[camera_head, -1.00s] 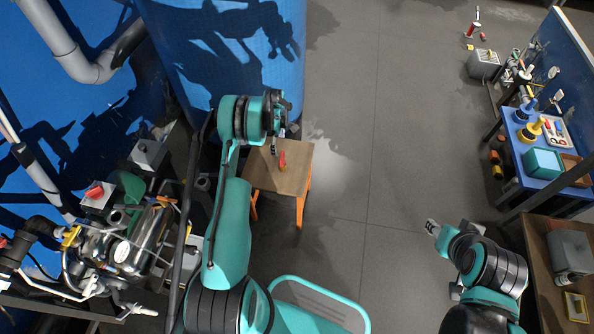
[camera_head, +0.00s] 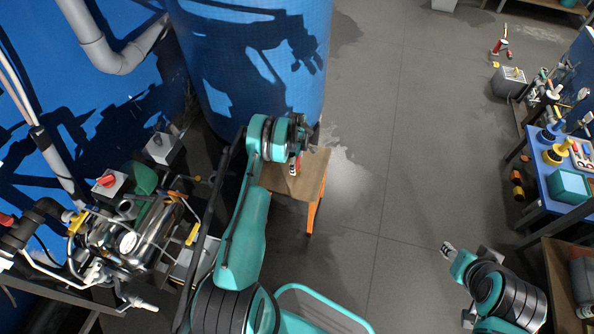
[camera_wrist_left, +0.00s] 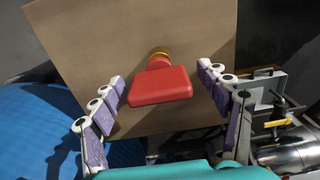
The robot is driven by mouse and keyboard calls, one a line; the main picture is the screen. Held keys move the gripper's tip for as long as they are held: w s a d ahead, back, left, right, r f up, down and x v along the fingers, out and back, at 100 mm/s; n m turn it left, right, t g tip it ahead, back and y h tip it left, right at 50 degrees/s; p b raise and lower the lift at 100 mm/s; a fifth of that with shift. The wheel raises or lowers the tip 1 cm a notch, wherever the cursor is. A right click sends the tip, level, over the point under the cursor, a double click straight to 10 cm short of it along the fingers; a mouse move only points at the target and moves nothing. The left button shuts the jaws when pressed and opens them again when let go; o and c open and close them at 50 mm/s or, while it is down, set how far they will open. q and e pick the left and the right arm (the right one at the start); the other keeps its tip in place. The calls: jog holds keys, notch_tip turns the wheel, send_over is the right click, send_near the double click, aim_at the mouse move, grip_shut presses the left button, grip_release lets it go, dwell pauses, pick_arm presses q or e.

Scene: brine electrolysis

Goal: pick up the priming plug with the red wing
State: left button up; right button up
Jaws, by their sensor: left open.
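The priming plug has a flat red wing (camera_wrist_left: 160,86) and a brass-coloured end (camera_wrist_left: 159,53). It is on the brown top of a small stool (camera_wrist_left: 75,35). In the head view the red wing (camera_head: 294,165) shows just below my left gripper (camera_head: 298,150), on the stool's top (camera_head: 312,172). In the left wrist view my left gripper (camera_wrist_left: 160,75) is open, with one finger on each side of the wing. Gaps show between the fingers and the wing. My right gripper (camera_head: 448,249) is out over the floor at the right, far from the plug, too small to read.
A big blue tank (camera_head: 250,60) stands right behind the stool. Metal pump equipment (camera_head: 125,240) is at the left. A blue table (camera_head: 560,185) with a teal box (camera_head: 569,186) is at the right. The grey floor (camera_head: 385,170) between is open.

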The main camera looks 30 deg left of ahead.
pick_arm(q)
grip_shut()
jog(key=shift+r, duration=0.15)
